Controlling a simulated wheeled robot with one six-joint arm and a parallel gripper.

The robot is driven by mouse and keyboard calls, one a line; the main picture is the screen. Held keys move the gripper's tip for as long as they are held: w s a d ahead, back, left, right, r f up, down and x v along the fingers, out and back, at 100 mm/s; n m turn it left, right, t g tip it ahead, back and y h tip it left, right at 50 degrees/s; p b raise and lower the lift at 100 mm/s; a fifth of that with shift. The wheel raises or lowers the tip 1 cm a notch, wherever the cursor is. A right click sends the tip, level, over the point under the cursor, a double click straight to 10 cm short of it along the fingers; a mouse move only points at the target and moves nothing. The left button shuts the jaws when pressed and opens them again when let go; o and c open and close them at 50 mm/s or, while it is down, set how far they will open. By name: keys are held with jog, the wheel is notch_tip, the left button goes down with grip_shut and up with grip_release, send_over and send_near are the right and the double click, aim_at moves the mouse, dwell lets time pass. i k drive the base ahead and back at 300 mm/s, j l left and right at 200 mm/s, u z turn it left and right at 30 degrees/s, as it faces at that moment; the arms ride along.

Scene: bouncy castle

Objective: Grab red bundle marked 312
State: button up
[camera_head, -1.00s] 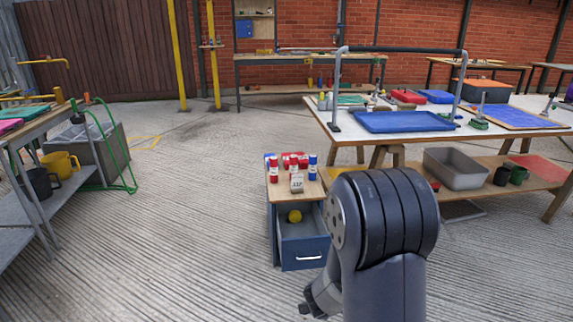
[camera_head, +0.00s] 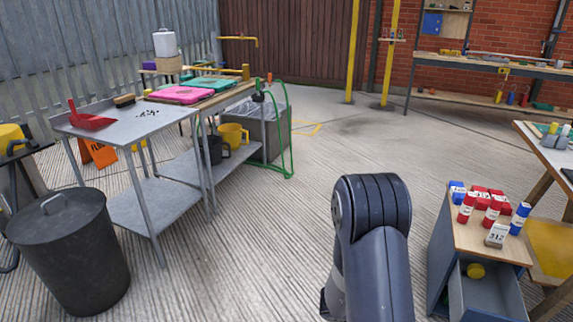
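On a small blue cabinet's wooden top (camera_head: 470,238) stand several red and blue bundles with white bands. Two red ones stand at the front, a left one (camera_head: 466,207) and a right one (camera_head: 491,212). A blue one (camera_head: 519,219) stands to their right. More red pieces (camera_head: 484,191) and a blue piece (camera_head: 457,190) are behind. A pale tag reading 312 (camera_head: 497,235) is in front of the right red bundle; I cannot read marks on the bundles themselves. My arm is left of the cabinet, and the gripper end is mostly hidden behind it, low in the picture.
The cabinet's drawer (camera_head: 487,298) is open with a yellow round thing (camera_head: 475,271) inside. A metal table (camera_head: 150,125) and a black bin (camera_head: 70,250) stand left. A white-topped table (camera_head: 545,150) is at right. The middle floor (camera_head: 290,215) is clear.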

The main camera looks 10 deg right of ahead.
aim_at(482, 202)
jog(key=i+j, duration=0.1)
jog(key=i, duration=0.35)
jog(key=i+j+z, duration=0.1)
jog(key=i, duration=0.35)
jog(key=i+j, duration=0.15)
jog(key=i, duration=0.3)
jog(key=i+l+z, duration=0.2)
jog(key=i+z, duration=0.25)
jog(key=i, duration=0.4)
jog(key=i+j+z, duration=0.1)
jog(key=i+z, duration=0.4)
jog(key=i, duration=0.4)
jog(key=i+z, duration=0.15)
jog(key=i, duration=0.35)
jog(key=i+j+z, duration=0.15)
jog(key=i, duration=0.4)
jog(key=i+j+z, duration=0.2)
jog(key=i, duration=0.3)
jog(key=i+l+z, duration=0.1)
jog(key=z, duration=0.35)
jog(key=i+z, duration=0.3)
jog(key=z, duration=0.15)
jog(key=i+z, duration=0.2)
jog(key=z, duration=0.25)
jog(key=i+j+z, duration=0.1)
jog(key=z, duration=0.35)
jog(key=i+j+z, duration=0.1)
jog(key=i+z, duration=0.4)
jog(key=k, duration=0.05)
